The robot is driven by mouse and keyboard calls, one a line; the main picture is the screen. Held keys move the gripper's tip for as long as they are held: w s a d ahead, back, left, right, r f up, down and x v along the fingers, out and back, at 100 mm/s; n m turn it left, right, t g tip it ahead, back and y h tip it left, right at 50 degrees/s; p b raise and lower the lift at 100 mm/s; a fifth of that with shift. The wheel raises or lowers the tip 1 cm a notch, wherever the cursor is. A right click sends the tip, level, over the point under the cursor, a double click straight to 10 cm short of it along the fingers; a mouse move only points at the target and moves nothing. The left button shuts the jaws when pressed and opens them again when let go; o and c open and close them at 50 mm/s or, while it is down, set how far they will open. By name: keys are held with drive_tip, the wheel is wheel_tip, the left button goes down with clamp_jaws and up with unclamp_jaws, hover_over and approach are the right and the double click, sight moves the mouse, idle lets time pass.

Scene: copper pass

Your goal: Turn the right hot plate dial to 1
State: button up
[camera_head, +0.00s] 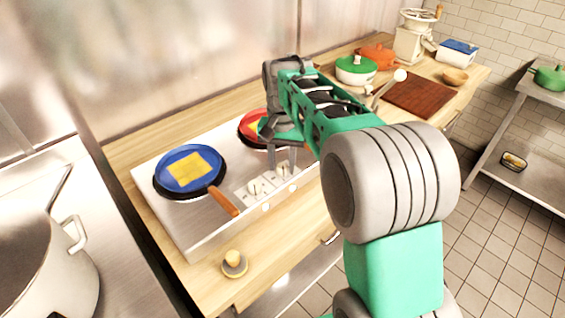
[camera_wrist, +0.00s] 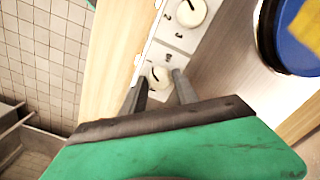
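The right hot plate dial is a round cream knob (camera_wrist: 159,77) with a dark pointer mark, on the white control panel. In the head view it is at the front edge of the hot plate (camera_head: 205,222), largely hidden by my gripper. My gripper (camera_wrist: 158,85) points down over this dial, with its dark fingers spread apart on either side of it. It also shows in the head view (camera_head: 283,168). I cannot tell whether the fingertips touch the knob. The left dial (camera_wrist: 190,12) is beside it; it also shows in the head view (camera_head: 255,187).
A blue pan (camera_head: 172,182) with a yellow piece sits on the left plate, its wooden handle (camera_head: 222,201) reaching towards the dials. A red pan (camera_head: 248,127) is behind my gripper. A round knobbed object (camera_head: 234,264) lies on the counter in front. A pot (camera_head: 40,262) stands at left.

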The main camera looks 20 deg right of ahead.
sight(282, 166)
drive_tip(key=o, duration=0.3)
wheel_tip(282, 166, up, 8)
drive_tip(key=shift+f, duration=0.1)
idle(0.3)
drive_tip(key=s+f+n+t, duration=0.1)
drive_tip(key=s+f+n, duration=0.1)
drive_tip(key=s+f, duration=0.3)
drive_tip(key=s+f+n+t, duration=0.2)
drive_tip(key=s+f, duration=0.3)
drive_tip(key=s, duration=0.8)
drive_tip(key=shift+a+n, duration=0.15)
drive_tip(key=shift+n, duration=0.45)
